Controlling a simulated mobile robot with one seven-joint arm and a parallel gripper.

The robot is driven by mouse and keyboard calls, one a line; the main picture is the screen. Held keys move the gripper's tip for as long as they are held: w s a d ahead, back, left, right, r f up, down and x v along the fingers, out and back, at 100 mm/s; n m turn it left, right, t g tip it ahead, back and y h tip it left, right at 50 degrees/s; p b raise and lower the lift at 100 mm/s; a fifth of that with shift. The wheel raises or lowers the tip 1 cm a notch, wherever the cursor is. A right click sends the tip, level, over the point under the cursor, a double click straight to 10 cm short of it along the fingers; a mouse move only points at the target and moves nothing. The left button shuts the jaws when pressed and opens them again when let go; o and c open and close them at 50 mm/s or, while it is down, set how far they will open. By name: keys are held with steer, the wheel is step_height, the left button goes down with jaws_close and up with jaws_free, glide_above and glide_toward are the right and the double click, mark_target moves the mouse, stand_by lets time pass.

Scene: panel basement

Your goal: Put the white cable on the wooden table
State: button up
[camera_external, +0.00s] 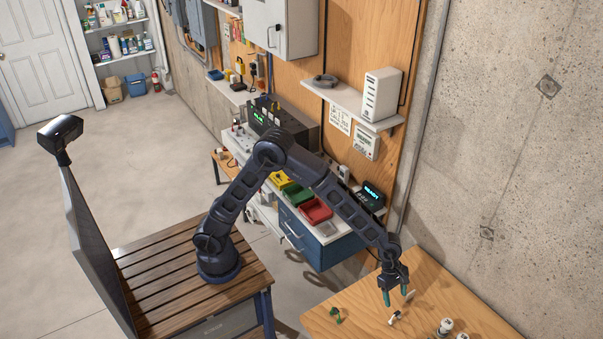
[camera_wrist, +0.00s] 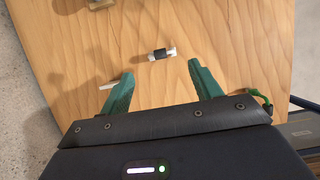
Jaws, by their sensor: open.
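My gripper (camera_external: 396,298) is open above the wooden table (camera_external: 460,300), its two green fingers pointing down. In the wrist view the open fingers (camera_wrist: 161,84) have nothing between their tips. A small white piece with a black middle (camera_wrist: 162,53) lies on the table just beyond the fingertips; in the external view it shows as a small white and dark item (camera_external: 394,318) below the gripper. It may be the white cable, but it is too small to tell. A short white piece (camera_wrist: 109,85) shows beside the left finger in the wrist view.
Two white cylindrical items (camera_external: 445,325) stand near the table's front. A small green and brown item (camera_external: 336,315) lies at its left. Left of the table is a workbench with a red bin (camera_external: 315,211) and a green bin (camera_external: 298,196). A concrete wall rises behind.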

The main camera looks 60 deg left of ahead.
steer(key=w+a+r+m+t, duration=0.1)
steer(key=w+a+r+m, duration=0.25)
steer(key=a+r, duration=1.15)
steer(key=s+a+r+m+t+y, duration=0.1)
steer(key=a+r+m, duration=0.1)
steer(key=a, duration=0.8)
steer(key=s+a+r+m+t+y, duration=0.1)
steer(key=s+a+r+m, duration=0.15)
steer(key=a, duration=0.75)
steer(key=s+a+m+y, duration=0.1)
steer(key=s+a+m, duration=0.4)
steer(key=s+a, duration=0.4)
steer(key=s+a+m+t+y, duration=0.1)
steer(key=s+a+m, duration=0.4)
steer(key=s+a, duration=0.5)
steer(key=a, duration=0.7)
steer(key=shift+s+a+t+y, duration=0.3)
steer(key=shift+a, duration=0.1)
